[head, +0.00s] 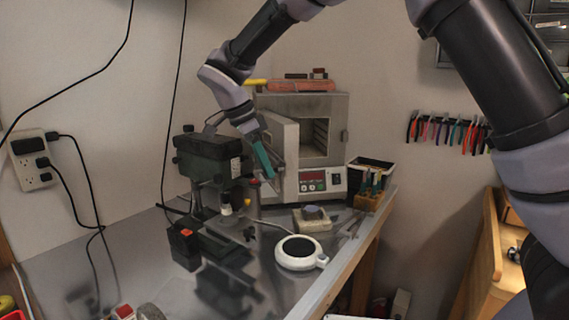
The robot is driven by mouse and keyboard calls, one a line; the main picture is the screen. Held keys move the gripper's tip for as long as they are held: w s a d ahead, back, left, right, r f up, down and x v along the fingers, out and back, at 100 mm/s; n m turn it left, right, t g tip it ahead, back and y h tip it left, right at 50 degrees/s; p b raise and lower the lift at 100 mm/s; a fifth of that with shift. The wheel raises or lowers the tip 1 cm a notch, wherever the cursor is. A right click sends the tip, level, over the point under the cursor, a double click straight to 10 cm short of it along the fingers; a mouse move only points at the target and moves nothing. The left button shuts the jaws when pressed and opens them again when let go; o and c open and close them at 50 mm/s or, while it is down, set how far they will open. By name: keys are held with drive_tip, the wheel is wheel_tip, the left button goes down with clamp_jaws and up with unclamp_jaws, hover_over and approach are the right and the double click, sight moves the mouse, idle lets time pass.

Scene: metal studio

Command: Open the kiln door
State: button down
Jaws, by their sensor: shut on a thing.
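The kiln (343,120) is a grey box at the back of the metal bench. Its door (291,158) is swung out from the left part of the front, and part of the chamber opening shows to its right. My gripper (271,178) reaches down from above at the left of the door, with its teal part beside the door face. It is shut at the door's outer side, apparently on the door handle. The handle itself is too small and covered to make out clearly.
A dark drill-like machine (207,160) stands close left of my gripper. A white round hot plate (298,252), a small block (312,219) and a wooden tool holder (368,199) sit in front of the kiln. Pliers (447,132) hang on the right wall.

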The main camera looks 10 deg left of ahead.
drive_tip(key=shift+s+a+m, duration=0.2)
drive_tip(key=shift+a+m, duration=0.1)
drive_tip(key=shift+a, duration=0.5)
drive_tip(key=c, duration=0.6)
unclamp_jaws()
drive_tip(key=shift+o, duration=0.2)
drive_tip(key=shift+r, duration=0.1)
drive_tip(key=v, duration=1)
drive_tip(key=shift+a+r, duration=0.15)
drive_tip(key=shift+r, duration=0.15)
drive_tip(key=shift+w, duration=0.1)
